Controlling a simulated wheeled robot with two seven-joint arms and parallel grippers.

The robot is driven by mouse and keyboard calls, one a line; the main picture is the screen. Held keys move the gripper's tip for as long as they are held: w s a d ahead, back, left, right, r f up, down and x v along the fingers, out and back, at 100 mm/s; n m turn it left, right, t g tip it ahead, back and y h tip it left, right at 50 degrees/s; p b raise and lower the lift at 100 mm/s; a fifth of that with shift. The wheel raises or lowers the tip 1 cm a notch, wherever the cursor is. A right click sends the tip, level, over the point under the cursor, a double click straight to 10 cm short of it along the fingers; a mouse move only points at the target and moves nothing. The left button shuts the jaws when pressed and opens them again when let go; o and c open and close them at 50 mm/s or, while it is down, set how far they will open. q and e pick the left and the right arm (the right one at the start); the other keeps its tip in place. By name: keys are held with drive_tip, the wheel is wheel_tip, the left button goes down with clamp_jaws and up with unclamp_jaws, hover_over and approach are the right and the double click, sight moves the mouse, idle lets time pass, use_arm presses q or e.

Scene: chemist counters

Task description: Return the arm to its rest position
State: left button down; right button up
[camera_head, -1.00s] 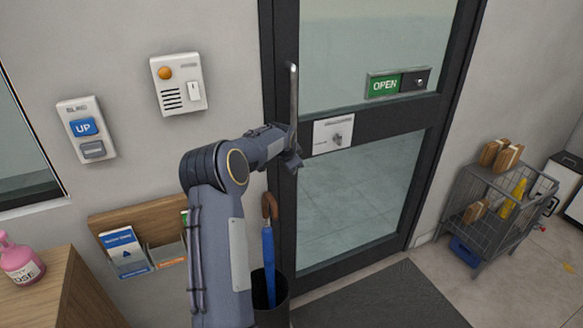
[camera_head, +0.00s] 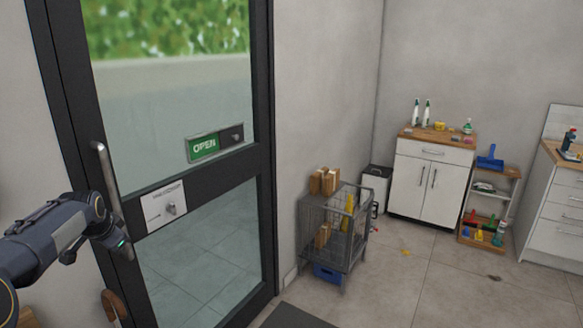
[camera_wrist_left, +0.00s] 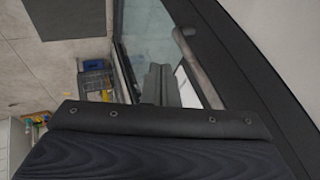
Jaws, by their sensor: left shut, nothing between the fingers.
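My left arm comes in from the left edge of the head view. Its gripper (camera_head: 122,246) is shut and empty, in front of the lower part of the glass door's vertical handle (camera_head: 106,185). I cannot tell whether it touches the handle. In the left wrist view the closed fingers (camera_wrist_left: 160,86) show beside the grey handle bar (camera_wrist_left: 196,66), with nothing between them. My right gripper is in neither view.
An umbrella handle (camera_head: 113,306) stands below my arm.

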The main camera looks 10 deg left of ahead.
use_arm(q)
drive_tip(key=s+d+r+n+h, duration=0.1)
drive_tip(key=s+d+r, duration=0.1)
drive_tip(key=s+d, duration=0.55)
drive_tip(key=s+d+r+n+h, duration=0.15)
drive_tip(key=s+d, duration=0.25)
drive_tip(key=d, duration=0.6)
drive_tip(key=s+d+f+n+h, duration=0.1)
drive_tip(key=s+d+f, duration=0.3)
drive_tip(key=s+d, duration=0.4)
drive_tip(key=s+d+f+n+h, duration=0.1)
drive_tip(key=s+d+f+h, duration=0.2)
drive_tip(key=s+d, duration=0.5)
drive_tip(key=s+f, duration=0.1)
drive_tip(key=s, duration=0.3)
drive_tip(key=shift+d+f+n+g, duration=0.15)
drive_tip(key=shift+d+n+g, duration=0.15)
drive_tip(key=shift+d+n, duration=0.05)
drive_tip(key=shift+a, duration=0.1)
